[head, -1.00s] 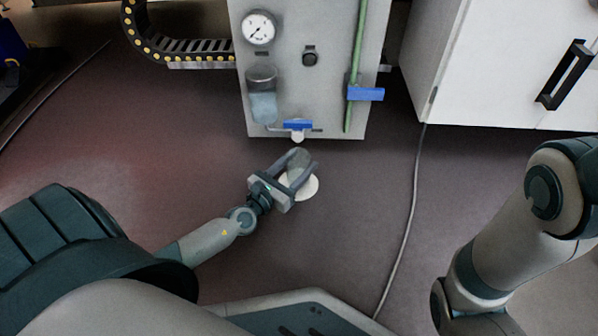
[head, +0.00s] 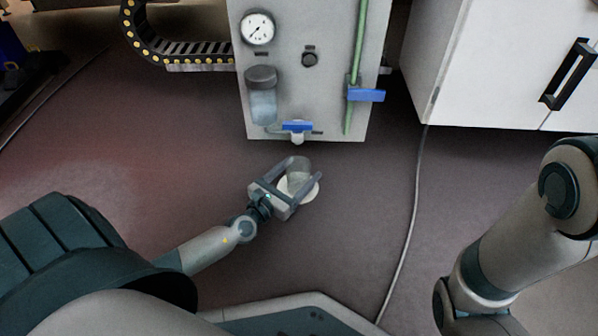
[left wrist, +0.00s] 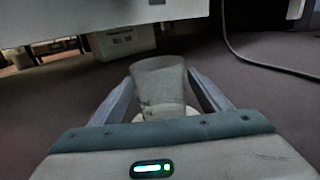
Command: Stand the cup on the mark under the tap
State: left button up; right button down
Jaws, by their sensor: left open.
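The cup (head: 298,170) is a small, translucent grey tumbler. It stands upright between the fingers of my left gripper (head: 304,169), which is open around it. The pale round mark (head: 310,192) shows on the floor around the cup's base. In the left wrist view the cup (left wrist: 159,82) is between the two spread fingers, with gaps at its sides and a pale rim of the mark at its foot. The tap (head: 297,128), with a blue handle, is on the grey panel just beyond the cup. My right gripper is out of view.
The grey panel (head: 335,60) carries a gauge (head: 258,28), a clear bowl (head: 262,100) and a green pipe (head: 357,50) with a blue lever. A white cabinet (head: 490,70) stands at right. A cable (head: 412,220) runs along the floor. Floor left of the gripper is clear.

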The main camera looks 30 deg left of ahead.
aim_at(291, 180)
pick_arm(q)
jog(key=shift+r, duration=0.1)
jog(key=shift+s, duration=0.2)
jog(key=s, duration=0.2)
jog(key=s+p, duration=0.1)
jog(key=s, duration=0.1)
jog(key=s+p, duration=0.1)
jog(key=s, duration=0.2)
jog(key=shift+a+r, duration=0.1)
jog(key=shift+a, duration=0.2)
